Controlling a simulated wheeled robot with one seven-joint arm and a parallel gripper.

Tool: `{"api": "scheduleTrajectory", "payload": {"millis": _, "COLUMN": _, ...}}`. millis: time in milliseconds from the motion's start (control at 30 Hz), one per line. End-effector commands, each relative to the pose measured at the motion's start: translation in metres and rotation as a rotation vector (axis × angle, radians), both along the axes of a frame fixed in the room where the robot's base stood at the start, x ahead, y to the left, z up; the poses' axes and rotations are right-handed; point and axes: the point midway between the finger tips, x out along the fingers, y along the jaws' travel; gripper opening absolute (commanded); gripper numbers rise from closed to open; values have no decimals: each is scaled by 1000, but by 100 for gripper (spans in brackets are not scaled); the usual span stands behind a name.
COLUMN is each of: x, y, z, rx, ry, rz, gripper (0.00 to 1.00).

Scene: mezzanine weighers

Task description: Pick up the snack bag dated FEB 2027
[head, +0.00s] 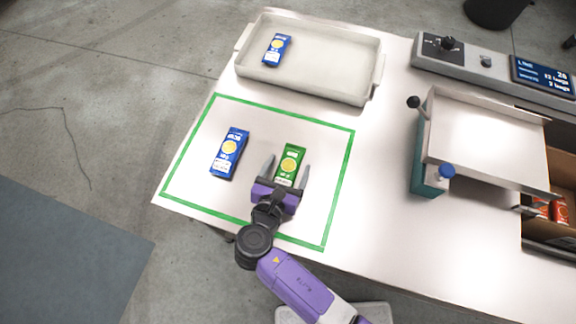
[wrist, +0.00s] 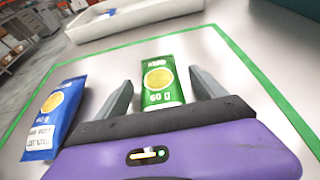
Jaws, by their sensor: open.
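A green snack bag (head: 290,163) lies inside the green outline on the table. It also shows in the wrist view (wrist: 161,78), marked 60 g, with its lower end hidden by my gripper. My gripper (head: 288,164) is open, with one finger on each side of the green bag and gaps showing. A blue snack bag (head: 230,153) lies to the left in the same outline; in the wrist view (wrist: 55,115) its white label is too small to read surely. Another blue bag (head: 276,50) lies in the tray. I cannot read a FEB 2027 date on any bag.
The pale tray (head: 310,87) stands behind the green outline (head: 338,190). A weigher with a metal pan (head: 485,135) and a display (head: 543,75) stands to the right. A cardboard box (head: 562,175) with red packs is at the right edge. The table between outline and weigher is clear.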

Motion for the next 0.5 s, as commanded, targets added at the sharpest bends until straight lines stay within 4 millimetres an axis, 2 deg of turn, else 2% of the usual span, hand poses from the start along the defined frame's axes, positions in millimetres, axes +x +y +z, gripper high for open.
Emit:
{"api": "scheduleTrajectory", "payload": {"millis": 200, "x": 0, "y": 0, "z": 0, "rx": 0, "ry": 0, "rz": 0, "gripper": 78}}
{"api": "scheduleTrajectory", "payload": {"millis": 500, "x": 0, "y": 0, "z": 0, "rx": 0, "ry": 0, "rz": 0, "gripper": 19}}
